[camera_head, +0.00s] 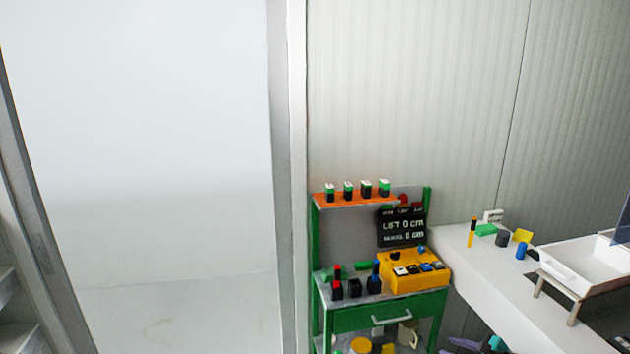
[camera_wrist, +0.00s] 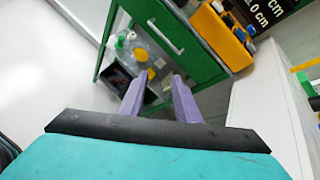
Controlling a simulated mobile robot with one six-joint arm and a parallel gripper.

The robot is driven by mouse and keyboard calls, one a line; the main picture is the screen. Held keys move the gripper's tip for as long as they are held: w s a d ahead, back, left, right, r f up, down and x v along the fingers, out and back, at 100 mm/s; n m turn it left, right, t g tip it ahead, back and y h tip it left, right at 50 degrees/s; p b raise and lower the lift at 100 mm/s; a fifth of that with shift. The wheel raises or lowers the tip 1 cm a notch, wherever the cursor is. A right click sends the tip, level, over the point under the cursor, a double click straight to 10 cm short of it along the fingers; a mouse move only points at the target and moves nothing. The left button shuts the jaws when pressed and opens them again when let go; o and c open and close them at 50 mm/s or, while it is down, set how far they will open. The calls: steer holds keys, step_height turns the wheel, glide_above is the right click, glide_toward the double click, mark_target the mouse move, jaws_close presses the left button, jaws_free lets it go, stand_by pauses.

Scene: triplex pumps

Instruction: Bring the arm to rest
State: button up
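My gripper (camera_wrist: 158,82) shows in the wrist view with two purple fingers standing apart and nothing between them. Behind the fingers are a black bar and a teal body. The fingers point toward the lower part of a green cart. In the head view only a little of my gripper (camera_head: 466,345) shows at the bottom edge, purple and teal, below and right of the cart's drawer. Most of my arm is outside the head view.
The green cart (camera_head: 390,315) holds a yellow control box (camera_head: 414,272), a black display (camera_head: 402,228) and several batteries on an orange shelf (camera_head: 355,199). A white counter (camera_head: 480,268) with small parts and a white tray (camera_head: 585,262) stands to the right. Open floor (camera_wrist: 45,60) lies left.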

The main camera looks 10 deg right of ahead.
steer(key=s+a+f+n+g+y+b, duration=0.2)
steer(key=s+a+f+n+g, duration=0.3)
steer(key=a+f, duration=0.8)
steer(key=s+a+f+n+g+y+b, duration=0.15)
steer(key=a+f+n+g, duration=0.25)
steer(key=a+f+n, duration=0.65)
steer(key=s+a+f+n+g+h+b, duration=0.2)
steer(key=s+a+f+n+g, duration=0.2)
steer(key=s, duration=0.6)
steer(key=s+a+f+n+g+h+b, duration=0.2)
steer(key=s+a+f+n, duration=0.6)
steer(key=f, duration=0.5)
steer(key=s+a+g+h, duration=0.1)
steer(key=s+a+g, duration=0.1)
steer(key=s, duration=0.1)
steer(key=shift+a+n+h+b, duration=0.35)
steer(key=shift+a+b, duration=0.05)
steer(key=shift+o, duration=0.2)
steer(key=shift+s, duration=0.1)
